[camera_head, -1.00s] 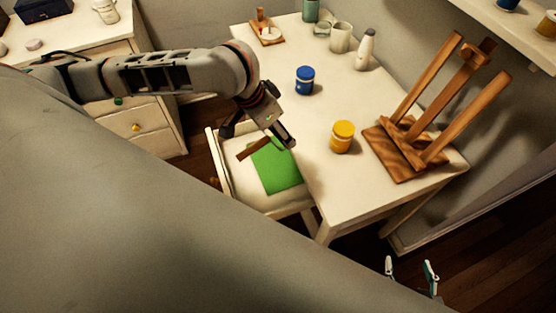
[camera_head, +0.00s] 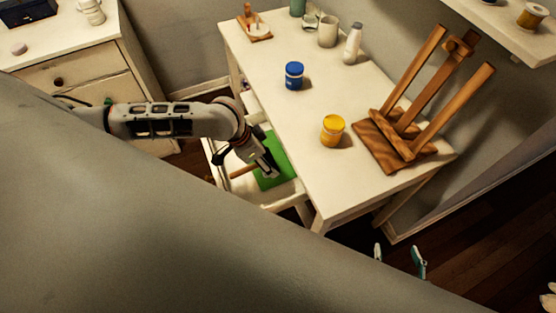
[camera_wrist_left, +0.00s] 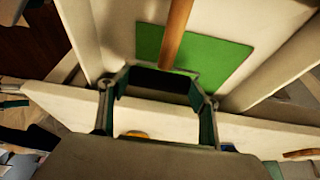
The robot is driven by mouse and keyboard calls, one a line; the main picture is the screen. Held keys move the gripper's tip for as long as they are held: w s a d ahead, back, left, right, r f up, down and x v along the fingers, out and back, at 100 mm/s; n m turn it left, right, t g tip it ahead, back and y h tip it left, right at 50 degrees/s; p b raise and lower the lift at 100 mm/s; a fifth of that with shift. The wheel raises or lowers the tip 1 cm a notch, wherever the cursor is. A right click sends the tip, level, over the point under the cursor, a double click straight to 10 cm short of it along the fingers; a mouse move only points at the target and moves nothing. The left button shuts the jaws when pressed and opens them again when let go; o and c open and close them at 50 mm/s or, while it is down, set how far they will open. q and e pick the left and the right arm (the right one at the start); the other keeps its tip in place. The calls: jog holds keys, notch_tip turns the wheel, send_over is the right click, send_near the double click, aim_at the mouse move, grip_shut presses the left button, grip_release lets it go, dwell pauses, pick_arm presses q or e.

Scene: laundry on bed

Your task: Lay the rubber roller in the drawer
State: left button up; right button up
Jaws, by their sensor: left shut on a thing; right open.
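The rubber roller shows its brown wooden handle (camera_head: 242,171) in the head view; in the left wrist view the handle (camera_wrist_left: 177,35) runs up from a dark part (camera_wrist_left: 158,80) between my left fingers. My left gripper (camera_head: 258,165) is shut on the roller, inside the outline of the open drawer (camera_head: 285,197). A green sheet (camera_head: 282,160) lies on the drawer floor, under the roller in view. I cannot tell whether the roller touches it. The drawer wall shows in the left wrist view (camera_wrist_left: 80,35). My right gripper (camera_head: 398,259) is open and empty, low at the right.
The white table (camera_head: 275,120) stands above and right of the drawer. It holds a blue jar (camera_head: 294,76), a yellow jar (camera_head: 333,131), a wooden easel (camera_head: 410,130) and a white bottle (camera_head: 352,44). A white dresser (camera_head: 85,75) stands at the left.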

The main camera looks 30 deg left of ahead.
pick_arm(q)
jog(key=shift+f, duration=0.75)
jog(key=w+d, duration=0.1)
jog(key=w, duration=0.1)
jog(key=w+d, duration=0.1)
jog(key=shift+w+d+f, duration=0.1)
jog(key=shift+d+f, duration=0.15)
jog(key=shift+d, duration=0.1)
jog(key=shift+f, duration=0.35)
jog(key=shift+a, duration=0.1)
pick_arm(e)
jog(key=shift+s+d+f, duration=0.15)
jog(key=shift+d+f, duration=0.1)
jog(key=shift+f, duration=0.35)
pick_arm(q)
jog(key=shift+f, duration=0.35)
pick_arm(e)
jog(key=shift+r, duration=0.25)
pick_arm(q)
jog(key=shift+f, duration=0.25)
pick_arm(e)
jog(key=shift+r, duration=0.15)
pick_arm(q)
jog(key=o, duration=1.2)
